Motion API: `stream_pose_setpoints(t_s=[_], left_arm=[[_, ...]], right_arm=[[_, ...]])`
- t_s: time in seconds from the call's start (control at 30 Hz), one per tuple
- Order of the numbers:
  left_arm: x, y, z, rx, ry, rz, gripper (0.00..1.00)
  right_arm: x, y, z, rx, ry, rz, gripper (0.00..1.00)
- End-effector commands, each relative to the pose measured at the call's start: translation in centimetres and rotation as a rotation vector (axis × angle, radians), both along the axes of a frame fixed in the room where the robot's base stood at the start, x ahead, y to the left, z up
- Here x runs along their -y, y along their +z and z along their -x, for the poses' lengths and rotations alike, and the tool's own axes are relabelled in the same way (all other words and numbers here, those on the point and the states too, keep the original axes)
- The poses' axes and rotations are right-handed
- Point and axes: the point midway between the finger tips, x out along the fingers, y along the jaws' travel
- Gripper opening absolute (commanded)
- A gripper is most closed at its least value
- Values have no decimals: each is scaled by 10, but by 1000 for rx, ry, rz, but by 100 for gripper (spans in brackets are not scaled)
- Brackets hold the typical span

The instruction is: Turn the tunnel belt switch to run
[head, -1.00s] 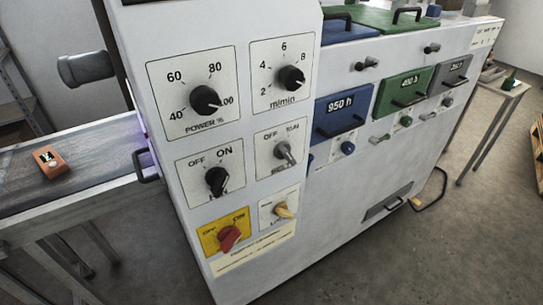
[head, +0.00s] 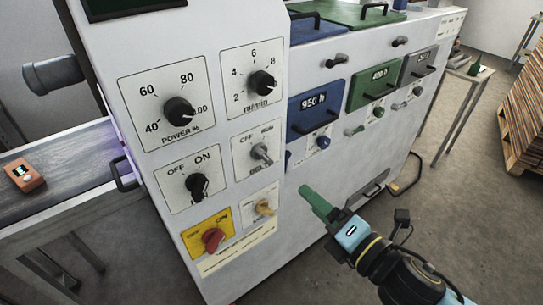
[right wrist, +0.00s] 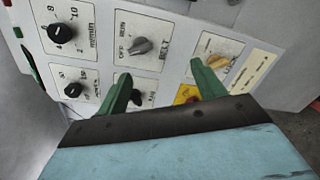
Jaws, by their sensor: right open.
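The belt switch (head: 261,153) is a grey lever knob on a white plate marked OFF and RUN, on the control panel's right column in the head view. It also shows in the right wrist view (right wrist: 140,46). I cannot tell for sure which mark its lever points to. My right gripper (head: 311,196) has green fingers and is to the lower right of the switch, apart from the panel. In the right wrist view the right gripper (right wrist: 165,80) is open and empty, with its fingers towards the panel. My left gripper is out of view.
Near the switch are the m/min dial (head: 262,83), the power dial (head: 179,111), a black OFF/ON switch (head: 197,186), a red switch (head: 213,239) and a yellow knob (head: 264,208). A conveyor (head: 70,165) carries an orange item (head: 24,176). Drawer handles stick out at right.

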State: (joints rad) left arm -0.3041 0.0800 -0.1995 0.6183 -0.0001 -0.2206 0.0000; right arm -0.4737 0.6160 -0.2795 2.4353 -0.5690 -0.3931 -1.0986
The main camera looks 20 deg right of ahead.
Motion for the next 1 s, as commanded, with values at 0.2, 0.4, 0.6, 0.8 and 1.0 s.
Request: stream_pose_setpoints(t_s=[0.2,0.4,0.6,0.8,1.0], left_arm=[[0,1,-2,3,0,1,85],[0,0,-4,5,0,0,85],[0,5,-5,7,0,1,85],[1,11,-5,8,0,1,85],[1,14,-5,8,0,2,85]], right_arm=[[-10,32,8,76,32,44,69],[-15,32,-8,80,31,43,69],[-24,34,-35,79,30,41,69],[-36,34,-65,76,30,41,69],[-46,33,-94,75,30,41,69]])
